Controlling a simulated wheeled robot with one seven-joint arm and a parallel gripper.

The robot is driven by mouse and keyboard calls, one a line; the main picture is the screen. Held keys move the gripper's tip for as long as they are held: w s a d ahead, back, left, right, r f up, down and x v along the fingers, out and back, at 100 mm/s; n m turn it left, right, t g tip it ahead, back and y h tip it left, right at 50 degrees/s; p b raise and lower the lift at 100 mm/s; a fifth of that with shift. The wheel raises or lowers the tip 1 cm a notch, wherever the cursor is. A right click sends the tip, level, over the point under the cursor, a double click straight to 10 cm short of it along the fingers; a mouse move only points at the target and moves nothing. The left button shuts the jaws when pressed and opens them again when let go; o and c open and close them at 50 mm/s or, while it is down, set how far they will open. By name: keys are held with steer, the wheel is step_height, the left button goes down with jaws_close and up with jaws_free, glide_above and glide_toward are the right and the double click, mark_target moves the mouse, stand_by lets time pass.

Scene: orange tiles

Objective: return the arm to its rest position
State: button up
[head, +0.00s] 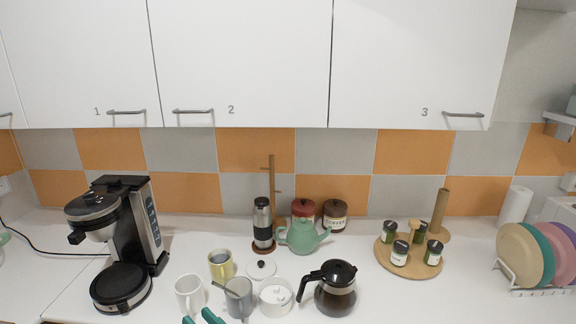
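Two teal tips at the bottom edge, left of centre, look like the fingertips of my gripper (199,319). They stand apart with a gap between them, and nothing shows in the gap. The rest of the gripper and the arm are below the picture. The tips appear in front of the grey mug (239,301) and the white mug (189,295); whether they touch either cannot be told.
Near the tips stand a yellow mug (221,265), a white bowl (275,298) and a glass coffee pot (335,289). A coffee machine (124,240) stands left. A teapot (302,238) and spice jars on a wooden tray (386,260) are farther right. White cabinets (240,60) hang above.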

steer(key=s+d+f+m+t+h, duration=0.2)
steer(key=s+d+f+m+h, duration=0.35)
steer(key=f, duration=0.45)
steer(key=s+d+f+m+t+h, duration=0.2)
steer(key=s+d+f+m+h, duration=0.3)
steer(key=f, duration=0.4)
steer(key=s+d+n+h, duration=0.2)
steer(key=s+d, duration=0.2)
steer(key=s, duration=0.7)
steer(key=s+d+f+n+g+h, duration=0.1)
steer(key=s+d+n, duration=0.1)
steer(key=s, duration=0.9)
steer(key=shift+s+d+f+h, duration=0.15)
steer(key=shift+s+d+h, duration=0.2)
steer(key=shift+d, duration=0.55)
steer(key=shift+a+n, duration=0.15)
steer(key=shift+n, duration=0.2)
steer(key=shift+s, duration=0.15)
